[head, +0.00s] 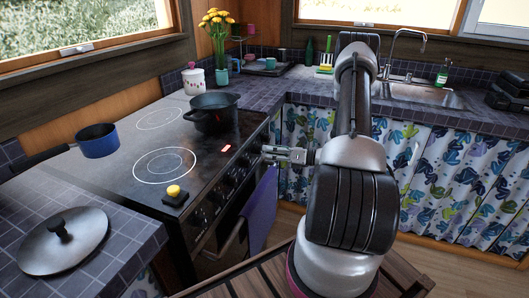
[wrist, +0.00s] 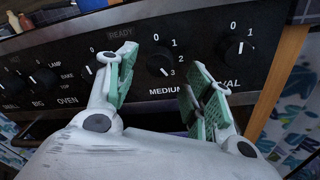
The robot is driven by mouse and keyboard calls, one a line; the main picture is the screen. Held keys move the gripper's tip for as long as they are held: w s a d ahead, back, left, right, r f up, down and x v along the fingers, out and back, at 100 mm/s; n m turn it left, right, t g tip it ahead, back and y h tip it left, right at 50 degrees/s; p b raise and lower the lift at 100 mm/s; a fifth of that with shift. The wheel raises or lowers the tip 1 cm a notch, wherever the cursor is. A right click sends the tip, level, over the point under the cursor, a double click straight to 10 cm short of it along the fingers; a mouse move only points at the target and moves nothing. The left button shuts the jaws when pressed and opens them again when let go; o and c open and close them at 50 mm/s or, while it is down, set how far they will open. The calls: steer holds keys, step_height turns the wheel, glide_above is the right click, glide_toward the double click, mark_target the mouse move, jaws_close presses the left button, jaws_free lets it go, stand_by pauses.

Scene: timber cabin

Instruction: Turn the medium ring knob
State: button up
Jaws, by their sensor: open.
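The medium ring knob (wrist: 158,61) is a round black knob on the stove's front panel in the wrist view, above the label MEDIUM. A scale from 0 to 3 runs around its right side. Its pointer mark seems to face the lower right, near 3, but is too small to be sure. My gripper (wrist: 159,70) is open, with one green-padded finger left of the knob and the other to its lower right. I cannot tell whether they touch it. In the head view my gripper (head: 270,153) is at the stove's front, where this knob is not distinguishable.
The OVAL knob (wrist: 234,48) is to the right; the oven knobs are to the left, one partly behind my finger. A black pot (head: 213,114), blue pan (head: 97,141) and yellow button (head: 174,191) are on the stove (head: 120,173). A purple towel (head: 262,208) hangs in front.

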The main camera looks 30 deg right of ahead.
steer(key=v, duration=0.9)
steer(key=shift+f, duration=0.1)
steer(key=s+a+f+n+g+y, duration=0.1)
steer(key=s+a+f+n+g, duration=0.25)
steer(key=s, duration=0.25)
steer(key=s+a+r+n+g+h, duration=0.1)
steer(key=s+a+r+n+g, duration=0.2)
steer(key=s+r+n+g, duration=0.45)
steer(key=s+a+r+n+h, duration=0.3)
steer(key=r+n+h, duration=0.1)
steer(key=r+n, duration=0.3)
steer(key=s+a+r+n+t+h, duration=0.1)
steer(key=s+a+r+n+h, duration=0.1)
steer(key=r+n, duration=0.5)
steer(key=s+a+r+n+t+h, duration=0.1)
steer(key=s+a+r+n+h, duration=0.2)
steer(key=r+n+h, duration=0.2)
step_height(320, 180, up, 6)
steer(key=n, duration=0.3)
steer(key=shift+s+a+h, duration=0.3)
steer(key=shift+a, duration=0.1)
